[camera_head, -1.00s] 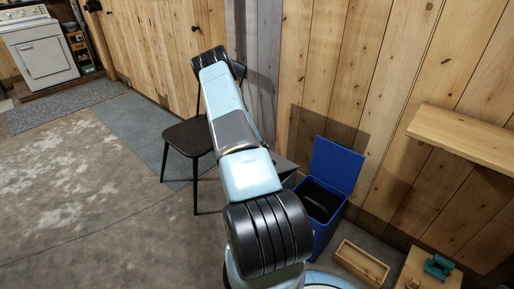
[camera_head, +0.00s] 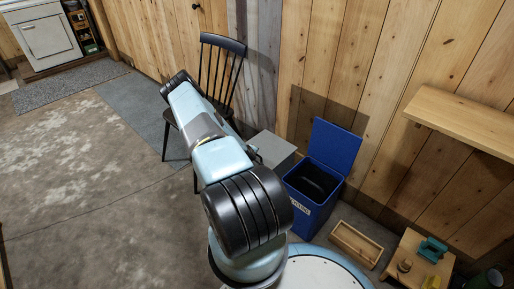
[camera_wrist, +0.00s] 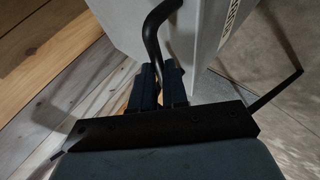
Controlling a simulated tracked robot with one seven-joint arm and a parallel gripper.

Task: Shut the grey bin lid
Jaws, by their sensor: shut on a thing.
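The grey bin (camera_head: 272,148) stands left of the blue bin in the head view, partly hidden behind my arm. A flat grey surface of it shows, but I cannot tell how far its lid is open. In the wrist view a pale grey panel (camera_wrist: 205,45) with a lettered strip fills the top middle. A curved black handle (camera_wrist: 153,38) runs down beside it to my gripper (camera_wrist: 158,82). The two dark fingers are shut on the handle. In the head view my gripper is hidden behind my arm.
A blue bin (camera_head: 310,212) with its lid (camera_head: 335,146) raised stands right of the grey bin. A black chair (camera_head: 222,65) stands behind my arm. A wooden tray (camera_head: 357,243) and a small table (camera_head: 414,260) are at the lower right. The floor to the left is clear.

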